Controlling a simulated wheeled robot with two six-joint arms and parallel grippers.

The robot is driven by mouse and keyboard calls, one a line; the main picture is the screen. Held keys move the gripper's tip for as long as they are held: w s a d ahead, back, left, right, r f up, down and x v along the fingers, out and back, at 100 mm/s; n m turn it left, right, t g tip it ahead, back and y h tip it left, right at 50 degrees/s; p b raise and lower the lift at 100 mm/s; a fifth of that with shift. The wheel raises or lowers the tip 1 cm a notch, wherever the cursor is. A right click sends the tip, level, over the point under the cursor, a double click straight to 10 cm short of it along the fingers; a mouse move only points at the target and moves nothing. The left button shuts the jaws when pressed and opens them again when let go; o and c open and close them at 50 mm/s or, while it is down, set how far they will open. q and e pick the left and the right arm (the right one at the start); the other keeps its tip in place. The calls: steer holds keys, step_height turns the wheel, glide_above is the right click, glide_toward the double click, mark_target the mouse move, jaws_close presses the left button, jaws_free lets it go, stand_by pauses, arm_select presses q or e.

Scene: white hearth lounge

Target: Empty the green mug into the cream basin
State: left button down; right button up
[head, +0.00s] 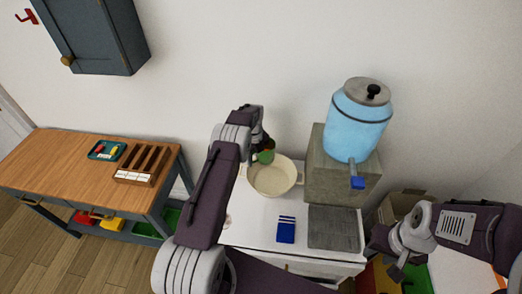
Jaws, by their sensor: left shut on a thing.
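The cream basin (272,181) stands on the white counter (255,222) against the wall. The green mug (266,157) is small in view and shows at the upper left of the basin's rim. My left gripper (265,146) is shut on the mug and holds it at or above the basin's back left edge. The mug's tilt and its contents cannot be told, as my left arm and gripper hide part of it. My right gripper (396,273) is at the lower right, away from the basin; its jaws are not clear.
A blue dispenser (357,124) with a tap stands on a grey block (318,178) right of the basin. A blue item (286,231) and a dark grey mat (333,228) lie in front. A wooden table (75,168) stands left, and a cardboard box (397,206) right.

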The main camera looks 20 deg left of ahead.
arm_select(q)
steer(key=shift+s+a, duration=0.2)
steer(key=shift+s, duration=0.15)
steer(key=shift+s+a+p, duration=0.2)
steer(key=shift+p, duration=0.3)
steer(key=shift+a, duration=0.25)
